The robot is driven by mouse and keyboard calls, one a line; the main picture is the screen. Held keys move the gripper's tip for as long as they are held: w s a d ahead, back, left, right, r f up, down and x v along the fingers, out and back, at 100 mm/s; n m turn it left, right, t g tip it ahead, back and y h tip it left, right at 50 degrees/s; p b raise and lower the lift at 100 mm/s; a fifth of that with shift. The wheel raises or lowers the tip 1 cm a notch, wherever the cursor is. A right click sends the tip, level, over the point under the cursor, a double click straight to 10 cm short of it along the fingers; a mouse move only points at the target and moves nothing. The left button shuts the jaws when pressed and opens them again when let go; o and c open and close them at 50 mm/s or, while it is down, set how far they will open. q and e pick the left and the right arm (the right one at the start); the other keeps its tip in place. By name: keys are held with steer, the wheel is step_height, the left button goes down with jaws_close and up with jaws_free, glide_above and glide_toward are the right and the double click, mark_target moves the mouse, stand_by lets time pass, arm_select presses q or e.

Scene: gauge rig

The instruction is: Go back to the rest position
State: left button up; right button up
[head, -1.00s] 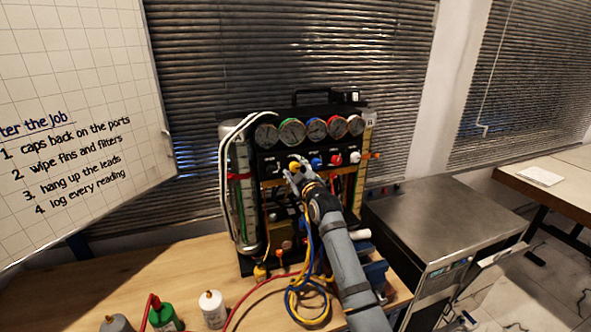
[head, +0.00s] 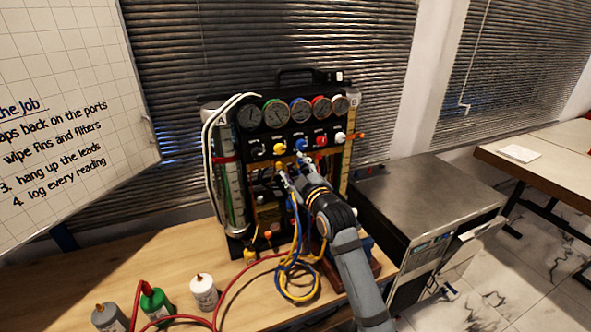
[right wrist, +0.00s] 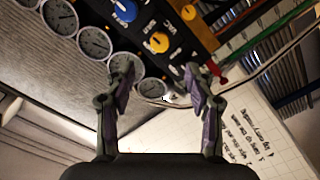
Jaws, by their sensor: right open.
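My right gripper (head: 283,172) is in front of the gauge rig, just below its row of knobs. Its fingers are apart, and the right wrist view shows nothing between the two fingertips (right wrist: 166,78). The gauge rig (head: 268,186) stands upright on the bench, with a row of round gauges (head: 301,111) above coloured knobs. The yellow knob (head: 279,148) is just above my fingertips; it also shows in the right wrist view (right wrist: 158,42). The blue knob (head: 301,145) is beside it. My forearm hides the rig's lower right part. My left gripper is not in view.
Yellow, blue and red hoses (head: 297,283) loop over the wooden bench (head: 180,265). Bottles (head: 204,292) stand at the front left. A metal-topped cabinet (head: 425,195) is at the right. A whiteboard (head: 75,110) hangs at the left. Bench left of the rig is clear.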

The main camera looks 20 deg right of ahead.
steer(key=shift+s+f, duration=0.15)
stand_by(0.3)
steer(key=s+f+m+g, duration=0.1)
steer(key=s+f+g, duration=0.15)
steer(key=f, duration=0.35)
steer(key=s+f+m+g, duration=0.1)
steer(key=s+f+g, duration=0.1)
steer(key=s+f, duration=0.3)
steer(key=s+d+f+m+g+h, duration=0.1)
steer(key=s+f+m+g, duration=0.3)
steer(key=s+f, duration=0.7)
steer(key=s+d+f+m+g, duration=0.15)
steer(key=s+f+g, duration=0.5)
steer(key=s, duration=0.85)
steer(key=s+d+f+m+b, duration=0.1)
steer(key=s+f, duration=0.1)
steer(key=f, duration=1.3)
steer(key=s+d+f+b, duration=0.1)
steer(key=s+f, duration=0.1)
steer(key=f, duration=1.3)
steer(key=s+f+g+b, duration=0.1)
steer(key=s+f, duration=1.4)
steer(key=s, duration=0.2)
steer(key=shift+d+f+g, duration=0.3)
steer(key=shift+d+g, duration=0.05)
steer(key=shift+g, duration=0.05)
